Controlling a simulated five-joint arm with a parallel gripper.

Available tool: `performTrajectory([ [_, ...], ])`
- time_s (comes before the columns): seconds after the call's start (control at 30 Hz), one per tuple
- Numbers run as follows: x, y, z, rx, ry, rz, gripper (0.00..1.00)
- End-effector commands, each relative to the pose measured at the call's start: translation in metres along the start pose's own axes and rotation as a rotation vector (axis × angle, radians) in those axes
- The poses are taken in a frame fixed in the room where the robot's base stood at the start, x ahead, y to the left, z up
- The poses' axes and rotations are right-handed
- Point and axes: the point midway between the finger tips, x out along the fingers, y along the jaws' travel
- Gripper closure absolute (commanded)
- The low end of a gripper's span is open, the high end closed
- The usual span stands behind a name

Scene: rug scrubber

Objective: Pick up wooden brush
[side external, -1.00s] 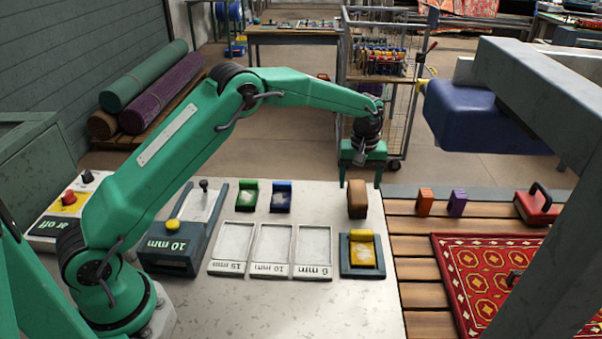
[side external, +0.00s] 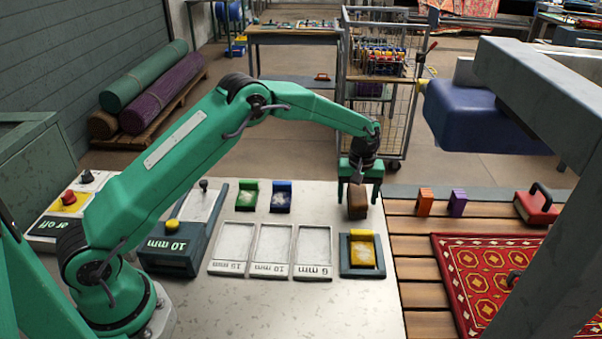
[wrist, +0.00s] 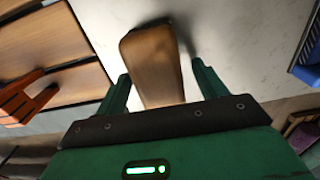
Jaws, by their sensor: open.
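The wooden brush (side external: 357,205) is a brown block standing on the pale tabletop near its right edge, just behind the yellow block's tray. In the wrist view the brush (wrist: 153,66) stands upright between my two fingers. My gripper (side external: 359,200) is right over it, pointing down, with one green finger on each side. In the wrist view my gripper (wrist: 160,90) is open, and a gap shows between each finger and the brush.
The dark tray with a yellow block (side external: 362,253) is close in front of the brush. Green (side external: 247,195) and blue (side external: 281,196) blocks stand to the left, behind pale trays (side external: 272,247). Orange (side external: 425,202) and purple (side external: 457,203) blocks stand on the slats to the right.

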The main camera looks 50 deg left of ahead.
Motion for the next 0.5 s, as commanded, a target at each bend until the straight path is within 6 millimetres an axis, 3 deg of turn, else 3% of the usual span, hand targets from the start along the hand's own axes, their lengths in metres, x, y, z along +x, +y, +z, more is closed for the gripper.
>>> performTrajectory([
  [0.1,-0.0003,0.0,-0.0001,0.0,0.0,0.0,0.33],
  [0.33,-0.0004,0.0,-0.0001,0.0,0.0,0.0,0.78],
  [0.5,-0.0007,0.0002,-0.0002,0.0,0.001,0.001,0.8],
])
